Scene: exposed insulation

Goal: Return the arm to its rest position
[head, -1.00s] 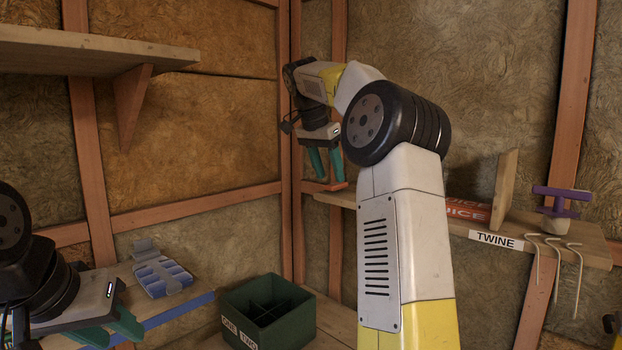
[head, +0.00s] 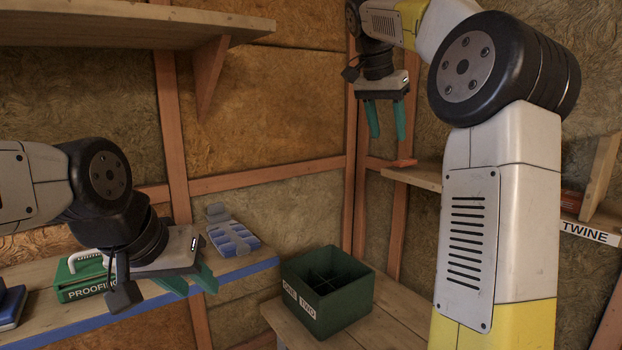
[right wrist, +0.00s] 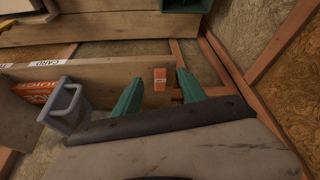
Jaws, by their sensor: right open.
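My right arm comes up through the right side of the head view. Its gripper (head: 387,120) hangs with teal fingers apart and empty, above the end of the right wall shelf, near the corner post. The right wrist view also shows the spread fingers (right wrist: 160,92), with nothing between them. A small orange block (right wrist: 160,76) lies beyond the fingertips in that view. My left gripper (head: 190,282) is at the left, over the front edge of the blue-edged shelf. Its fingers are apart and hold nothing visible.
A green divided crate (head: 326,292) stands on a wooden surface. A blue compartment tray (head: 232,236) and a green case (head: 85,278) are on the left shelf (head: 40,303). The right wall shelf (head: 415,177) carries a TWINE label. A grey handled container (right wrist: 66,108) shows in the wrist view.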

